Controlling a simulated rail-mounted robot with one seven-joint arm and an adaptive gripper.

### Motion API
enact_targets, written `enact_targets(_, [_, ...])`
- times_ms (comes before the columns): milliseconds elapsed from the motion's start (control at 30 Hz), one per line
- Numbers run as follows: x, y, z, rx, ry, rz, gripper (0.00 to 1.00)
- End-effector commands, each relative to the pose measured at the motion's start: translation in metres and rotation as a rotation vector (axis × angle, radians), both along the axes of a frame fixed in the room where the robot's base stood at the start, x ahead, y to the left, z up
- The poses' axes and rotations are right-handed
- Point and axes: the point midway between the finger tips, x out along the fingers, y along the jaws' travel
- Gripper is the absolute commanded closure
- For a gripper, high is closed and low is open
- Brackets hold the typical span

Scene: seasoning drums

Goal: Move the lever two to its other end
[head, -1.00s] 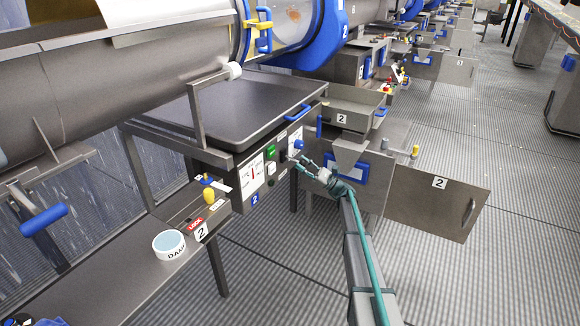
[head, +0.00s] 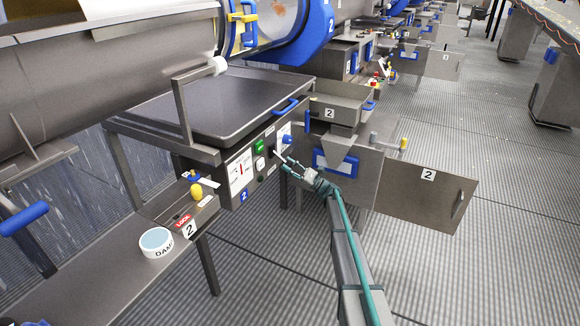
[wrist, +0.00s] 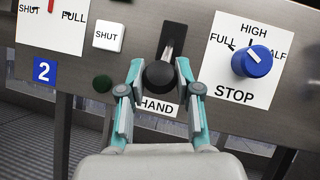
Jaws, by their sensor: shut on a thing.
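In the head view my gripper (head: 285,163) is at the front of the panel marked with a blue 2 (head: 243,195). The lever is too small there to make out clearly.
Right of the lever is a blue knob (wrist: 254,61) marked FULL, HIGH, HALF and STOP. Left are a white SHUT button (wrist: 107,37) and a dark green round button (wrist: 102,84). A hinged door (head: 425,188) stands open at right; the floor beside it is clear.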

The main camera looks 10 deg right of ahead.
Motion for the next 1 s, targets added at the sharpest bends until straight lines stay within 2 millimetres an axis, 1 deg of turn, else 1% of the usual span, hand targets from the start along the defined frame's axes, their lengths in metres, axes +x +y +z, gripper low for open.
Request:
enact_targets(33, [0.000, 0.005, -0.004, -0.009, 0.004, 0.006, 1.00])
enact_targets(233, [0.000, 0.005, -0.003, -0.010, 0.004, 0.007, 1.00])
enact_targets(267, [0.000, 0.005, -0.003, -0.010, 0.004, 0.007, 0.62])
enact_targets(300, [0.000, 0.005, -0.003, -0.010, 0.004, 0.007, 0.56])
enact_targets(400, [0.000, 0.004, -0.002, -0.008, 0.002, 0.006, 0.41])
enact_targets(767, [-0.001, 0.000, -0.002, -0.005, 0.002, 0.003, 0.41])
enact_targets(867, [-0.004, -0.006, -0.006, -0.005, 0.002, 0.003, 0.41])
enact_targets(1000, [-0.012, -0.023, -0.017, -0.005, 0.002, 0.001, 0.41])
